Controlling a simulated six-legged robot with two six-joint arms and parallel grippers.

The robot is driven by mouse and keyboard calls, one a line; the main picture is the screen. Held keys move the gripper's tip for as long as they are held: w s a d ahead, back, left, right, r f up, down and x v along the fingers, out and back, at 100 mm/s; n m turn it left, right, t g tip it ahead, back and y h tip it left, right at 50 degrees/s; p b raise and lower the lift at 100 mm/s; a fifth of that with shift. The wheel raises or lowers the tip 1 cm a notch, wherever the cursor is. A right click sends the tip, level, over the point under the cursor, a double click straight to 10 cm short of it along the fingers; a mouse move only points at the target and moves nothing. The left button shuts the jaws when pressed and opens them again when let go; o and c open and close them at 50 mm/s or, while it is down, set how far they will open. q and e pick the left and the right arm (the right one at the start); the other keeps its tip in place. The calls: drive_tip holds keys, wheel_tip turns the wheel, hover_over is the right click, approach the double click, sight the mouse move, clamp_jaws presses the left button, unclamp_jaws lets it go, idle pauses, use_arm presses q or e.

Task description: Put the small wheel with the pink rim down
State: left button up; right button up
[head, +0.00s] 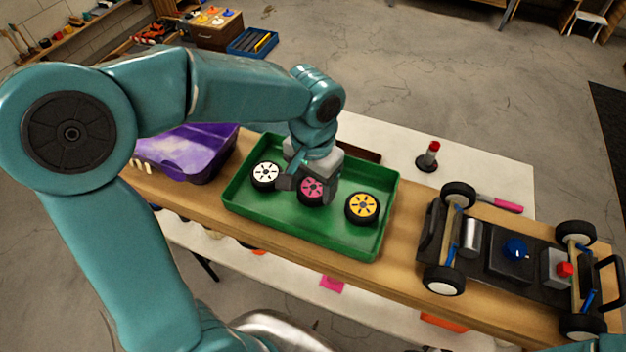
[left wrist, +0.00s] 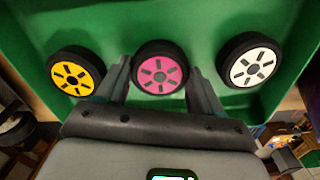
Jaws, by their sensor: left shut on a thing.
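The small wheel with the pink rim (head: 312,188) is in the green tray (head: 300,235), between a white-rimmed wheel (head: 266,175) and a yellow-rimmed wheel (head: 362,207). My left gripper (head: 308,190) reaches down into the tray and is shut on the pink-rimmed wheel. In the left wrist view the pink-rimmed wheel (left wrist: 160,68) shows between the two fingers, with the yellow-rimmed wheel (left wrist: 77,73) on the left and the white-rimmed wheel (left wrist: 250,63) on the right. Whether the pink-rimmed wheel touches the tray floor I cannot tell. My right gripper is not in view.
The car chassis (head: 500,250) with several wheels stands right of the tray on the wooden bench. A purple bin (head: 195,155) stands left of the tray. A red-topped peg on a dark base (head: 430,158) and a pink-handled tool (head: 500,203) lie behind on the white surface.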

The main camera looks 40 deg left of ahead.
sight(312, 188)
use_arm(q)
drive_tip(key=o, duration=1)
drive_tip(key=shift+w, duration=0.1)
drive_tip(key=shift+s, duration=0.2)
drive_tip(key=shift+w+r, duration=0.2)
drive_tip(key=shift+r, duration=0.35)
drive_tip(key=r, duration=1.1)
drive_tip(key=shift+s+r+p, duration=0.15)
drive_tip(key=shift+s+p, duration=0.05)
drive_tip(key=shift+p, duration=0.1)
drive_tip(key=shift+w, duration=0.15)
drive_tip(key=shift+s, duration=0.2)
